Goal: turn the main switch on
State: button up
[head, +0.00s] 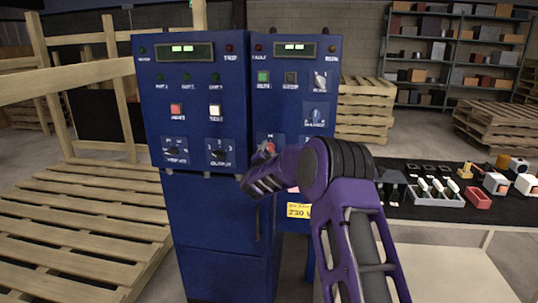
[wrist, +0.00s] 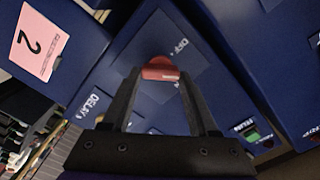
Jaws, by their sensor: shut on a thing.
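The main switch (head: 270,145) is a red knob on the lower front of the right-hand blue cabinet, partly hidden by my gripper in the head view. In the wrist view the red knob (wrist: 160,69) sits between my two dark fingers on a blue plate, with an "OFF" label beside it. My gripper (head: 264,154) is at the panel, shut on the red knob; the wrist view shows its fingers (wrist: 161,78) on either side of it. The exact angle of the knob is hard to tell.
The left blue cabinet (head: 200,105) with buttons and selectors stands beside the right one. A yellow "230 V" label (head: 299,211) is below the panel. Wooden pallets (head: 75,220) lie at left. A black-topped table (head: 415,207) with trays and small parts is at right.

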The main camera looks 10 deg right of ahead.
jog(key=m, duration=0.4)
jog(key=shift+f+m, duration=0.1)
jog(key=shift+m, duration=1.6)
jog(key=o, duration=1.4)
jog(key=shift+s, duration=0.1)
jog(key=v, duration=1.7)
jog(key=shift+s, duration=0.1)
